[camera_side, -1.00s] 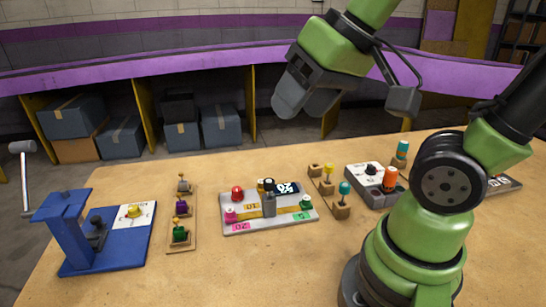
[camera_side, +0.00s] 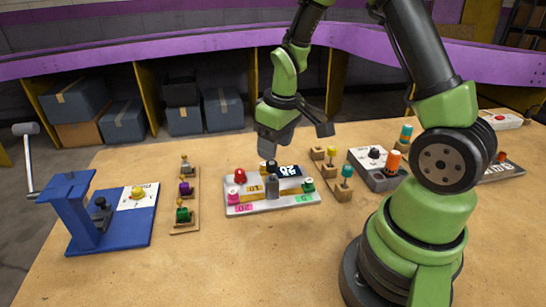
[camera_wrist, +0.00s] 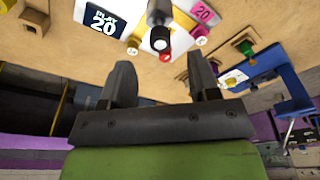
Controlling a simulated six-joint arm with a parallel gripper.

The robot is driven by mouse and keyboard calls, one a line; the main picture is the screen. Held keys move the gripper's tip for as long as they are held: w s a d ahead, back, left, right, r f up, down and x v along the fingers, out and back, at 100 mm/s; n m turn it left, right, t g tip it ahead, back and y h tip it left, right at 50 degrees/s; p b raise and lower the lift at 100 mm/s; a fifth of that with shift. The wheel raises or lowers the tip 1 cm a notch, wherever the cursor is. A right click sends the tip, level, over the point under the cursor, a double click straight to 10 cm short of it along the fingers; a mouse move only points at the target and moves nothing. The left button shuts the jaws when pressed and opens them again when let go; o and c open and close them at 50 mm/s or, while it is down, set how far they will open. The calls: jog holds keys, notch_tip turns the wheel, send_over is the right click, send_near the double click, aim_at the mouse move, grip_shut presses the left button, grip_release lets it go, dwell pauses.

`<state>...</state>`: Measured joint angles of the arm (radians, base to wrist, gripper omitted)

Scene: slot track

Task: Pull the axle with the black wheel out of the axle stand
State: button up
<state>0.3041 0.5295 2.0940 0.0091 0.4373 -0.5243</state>
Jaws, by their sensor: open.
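A black, round wheel-like piece (camera_side: 270,166) sits near the middle of a light board (camera_side: 240,209), close to a grey upright post (camera_side: 272,188). In the wrist view a black cylinder with a pale end face (camera_wrist: 160,39) shows at the top middle, beyond my fingers. I cannot tell the axle from its stand clearly. My gripper (camera_side: 267,148) is just above the board, pointing down, and partly hides its back edge. In the wrist view my gripper (camera_wrist: 163,78) has its fingers apart with nothing between them.
The board also carries a red knob (camera_side: 240,175), a pink knob (camera_side: 233,193) and a green knob (camera_side: 309,184). A wooden peg block (camera_side: 343,195) stands close on the right. A wooden strip (camera_side: 184,229) and a blue stand (camera_side: 135,236) are left. The front table is clear.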

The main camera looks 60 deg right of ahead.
jog(key=f, duration=0.5)
jog(key=shift+w+f, duration=0.4)
jog(key=shift+c, duration=0.3)
grip_shut()
jog(key=shift+r, duration=3.75)
jog(key=shift+r, duration=0.1)
